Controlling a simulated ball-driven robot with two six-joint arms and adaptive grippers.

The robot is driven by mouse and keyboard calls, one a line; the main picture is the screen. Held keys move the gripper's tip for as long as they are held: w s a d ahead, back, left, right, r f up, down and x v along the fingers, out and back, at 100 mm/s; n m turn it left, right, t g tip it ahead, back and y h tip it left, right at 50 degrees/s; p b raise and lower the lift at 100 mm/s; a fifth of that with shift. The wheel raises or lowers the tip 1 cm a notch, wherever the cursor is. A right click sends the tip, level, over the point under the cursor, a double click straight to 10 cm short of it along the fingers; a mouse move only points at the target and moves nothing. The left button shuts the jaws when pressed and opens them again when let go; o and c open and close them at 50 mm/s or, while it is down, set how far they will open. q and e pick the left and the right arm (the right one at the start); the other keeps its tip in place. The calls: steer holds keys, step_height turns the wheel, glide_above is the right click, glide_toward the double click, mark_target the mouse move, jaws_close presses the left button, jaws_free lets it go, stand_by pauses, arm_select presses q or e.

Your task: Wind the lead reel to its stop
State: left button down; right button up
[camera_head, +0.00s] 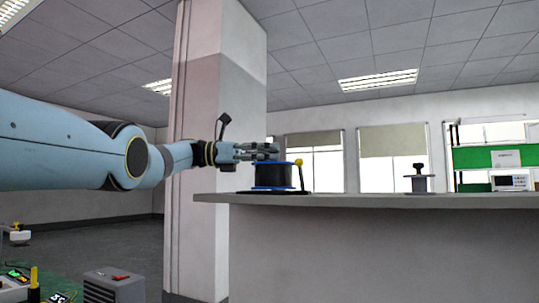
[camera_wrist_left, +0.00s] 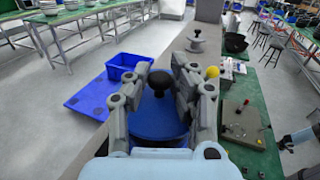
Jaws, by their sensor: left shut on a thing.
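The lead reel (camera_head: 273,176), with blue flanges and a dark winding, stands upright on the grey ledge (camera_head: 380,200). Its blue top (camera_wrist_left: 158,128) and black knob (camera_wrist_left: 160,81) show between my fingers in the left wrist view. My left gripper (camera_head: 272,152) reaches in level from the left just above the reel; in the wrist view my left gripper (camera_wrist_left: 160,88) has a finger on each side of the knob and is shut on it. A yellow ball (camera_head: 300,162) on a short post stands at the reel's right side. My right gripper (camera_wrist_left: 286,143) seems to show small at the right edge.
A grey spool-like piece with a black knob (camera_head: 419,170) stands farther right on the ledge. A pillar (camera_head: 215,120) rises behind my arm. A blue bin (camera_wrist_left: 127,66) is on the floor side. A green bench (camera_wrist_left: 245,115) holds a grey box.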

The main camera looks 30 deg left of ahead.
arm_select(q)
steer(key=c, duration=1.1)
jaws_free()
steer(key=shift+a, duration=0.1)
steer(key=shift+c, duration=0.2)
steer(key=shift+w, duration=0.1)
